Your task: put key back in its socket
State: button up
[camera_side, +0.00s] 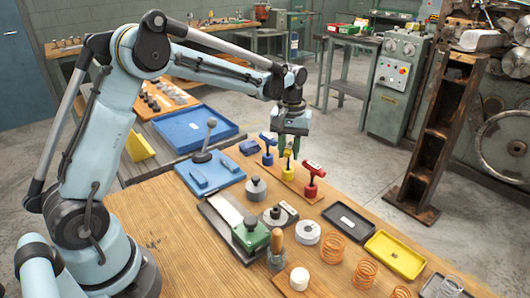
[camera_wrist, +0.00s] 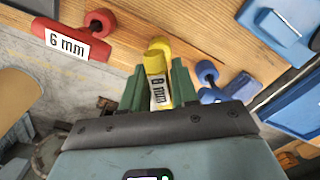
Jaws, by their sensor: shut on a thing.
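My gripper (camera_side: 290,150) is shut on the yellow key, its green fingers on either side of the handle. The yellow key (camera_wrist: 157,75) has a white "8 mm" label in the wrist view, and part of it shows below the fingers in the side view (camera_side: 288,163). It is over the middle of a wooden strip (camera_side: 300,187), in line with the other keys. I cannot tell whether it is fully seated in its socket. The red key (camera_side: 314,178), labelled "6 mm" in the wrist view (camera_wrist: 68,43), stands upright to the right. The blue key (camera_side: 268,148) stands to the left.
A blue tray with a lever (camera_side: 203,150) lies left of the strip. A black tray (camera_side: 350,222) and a yellow tray (camera_side: 395,255) lie to the right. Weights, a green-topped block (camera_side: 251,234) and copper springs (camera_side: 332,247) stand towards the front.

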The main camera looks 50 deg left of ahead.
jog(key=shift+f, duration=0.65)
dwell(0.6)
jog(key=o, duration=1.3)
jog(key=shift+r, duration=0.1)
jog(key=shift+r, duration=5.5)
